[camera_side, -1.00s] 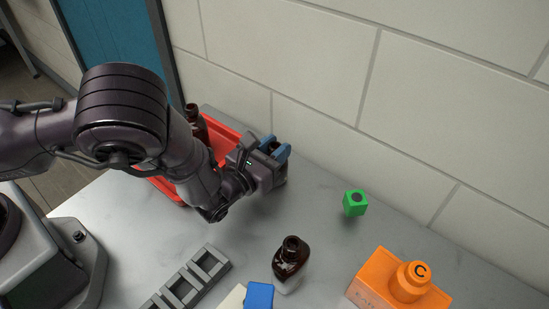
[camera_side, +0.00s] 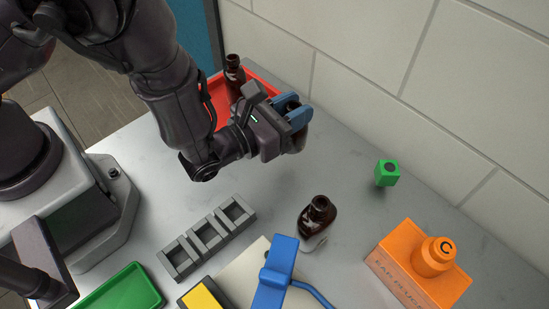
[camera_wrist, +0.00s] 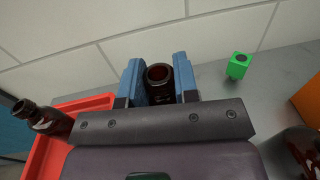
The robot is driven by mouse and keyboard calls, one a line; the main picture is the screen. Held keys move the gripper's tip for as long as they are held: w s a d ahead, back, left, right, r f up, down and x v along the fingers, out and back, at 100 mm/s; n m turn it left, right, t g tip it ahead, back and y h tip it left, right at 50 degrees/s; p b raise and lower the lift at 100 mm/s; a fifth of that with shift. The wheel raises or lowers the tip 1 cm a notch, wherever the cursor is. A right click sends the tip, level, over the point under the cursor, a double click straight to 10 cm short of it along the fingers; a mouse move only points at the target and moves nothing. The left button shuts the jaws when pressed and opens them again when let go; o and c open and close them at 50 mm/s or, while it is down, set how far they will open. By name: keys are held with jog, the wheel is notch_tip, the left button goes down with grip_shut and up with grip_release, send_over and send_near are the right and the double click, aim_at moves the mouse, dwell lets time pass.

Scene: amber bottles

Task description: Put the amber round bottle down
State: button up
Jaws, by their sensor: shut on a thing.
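My gripper (camera_side: 297,113) has blue fingers shut on an amber bottle (camera_side: 298,141), which I take to be the round one. In the side view the fingers and hand hide most of it. The gripper is beside the right end of the red tray (camera_side: 262,76), on the wall side of the table. I cannot tell whether the bottle's base touches the table.
Another amber bottle (camera_side: 234,80) stands at the red tray. A third amber bottle (camera_side: 318,217) stands on the table (camera_side: 345,190). A green cube (camera_side: 387,173), an orange block (camera_side: 418,272), a grey rack (camera_side: 207,238) and a green tray (camera_side: 122,292) are around. Bare table lies between gripper and cube.

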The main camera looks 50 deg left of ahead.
jog(key=s+m+h, duration=0.1)
jog(key=s+h, duration=0.1)
jog(key=s, duration=0.4)
jog(key=shift+a+f, duration=0.15)
jog(key=shift+f, duration=3.15)
jog(key=o, duration=1)
jog(key=shift+f, duration=0.15)
jog(key=shift+c, duration=0.2)
